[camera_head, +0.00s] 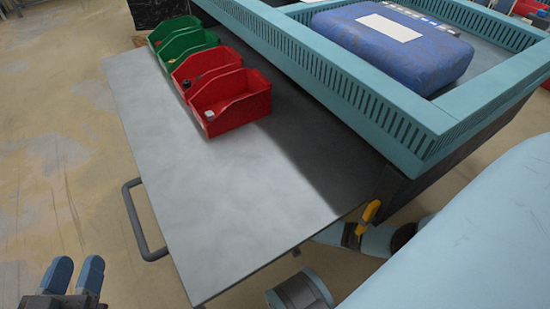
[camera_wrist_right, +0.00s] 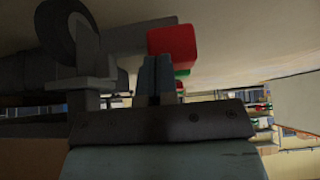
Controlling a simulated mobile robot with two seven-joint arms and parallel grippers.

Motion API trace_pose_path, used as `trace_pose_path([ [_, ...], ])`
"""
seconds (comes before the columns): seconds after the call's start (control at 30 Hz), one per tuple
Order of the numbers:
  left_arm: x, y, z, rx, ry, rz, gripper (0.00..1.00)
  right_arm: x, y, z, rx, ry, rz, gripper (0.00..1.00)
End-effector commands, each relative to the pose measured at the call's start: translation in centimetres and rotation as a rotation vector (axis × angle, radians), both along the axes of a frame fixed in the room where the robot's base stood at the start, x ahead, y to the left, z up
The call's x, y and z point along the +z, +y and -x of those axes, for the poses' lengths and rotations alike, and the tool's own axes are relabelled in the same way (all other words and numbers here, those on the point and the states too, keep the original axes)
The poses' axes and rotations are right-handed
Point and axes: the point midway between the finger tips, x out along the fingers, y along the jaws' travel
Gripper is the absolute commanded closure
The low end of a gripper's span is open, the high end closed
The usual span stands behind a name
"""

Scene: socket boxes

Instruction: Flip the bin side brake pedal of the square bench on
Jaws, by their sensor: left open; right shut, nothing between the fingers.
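The bench (camera_head: 220,200) has a flat grey top with a grey bar handle (camera_head: 133,225) on its left side. Its underside is hidden in the head view. In the right wrist view, a dark caster wheel (camera_wrist_right: 62,30) with a grey bracket (camera_wrist_right: 90,85) is at the upper left. A red block (camera_wrist_right: 174,42), which looks like a pedal, is right of it. My right gripper (camera_wrist_right: 156,65) is shut and empty, its fingertips close in front of the red block's lower edge; contact is unclear. My left gripper (camera_head: 78,268) is open and empty, left of the bench's near corner.
A teal slotted frame (camera_head: 340,75) holding a blue case (camera_head: 390,45) adjoins at right. A yellow part (camera_head: 369,211) is near the bench's right corner. Floor at left is clear.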

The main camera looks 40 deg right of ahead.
Motion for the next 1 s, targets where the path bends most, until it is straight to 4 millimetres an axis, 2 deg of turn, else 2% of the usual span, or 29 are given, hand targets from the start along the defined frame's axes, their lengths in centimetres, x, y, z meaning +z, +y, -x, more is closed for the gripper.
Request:
trace_pose_path([
  [0.13,-0.1,0.0,0.0,0.001,0.001,0.000,0.57,-0.6,-0.6,0.4,-0.003,0.002,-0.002,1.00],
  [0.5,-0.3,0.1,0.0,0.000,-0.004,-0.012,0.57,-1.7,-0.6,1.0,-0.001,0.001,-0.001,1.00],
  [1.0,-0.3,0.2,0.0,-0.005,-0.009,-0.020,0.57,-1.9,-0.6,1.1,0.000,0.000,-0.001,1.00],
])
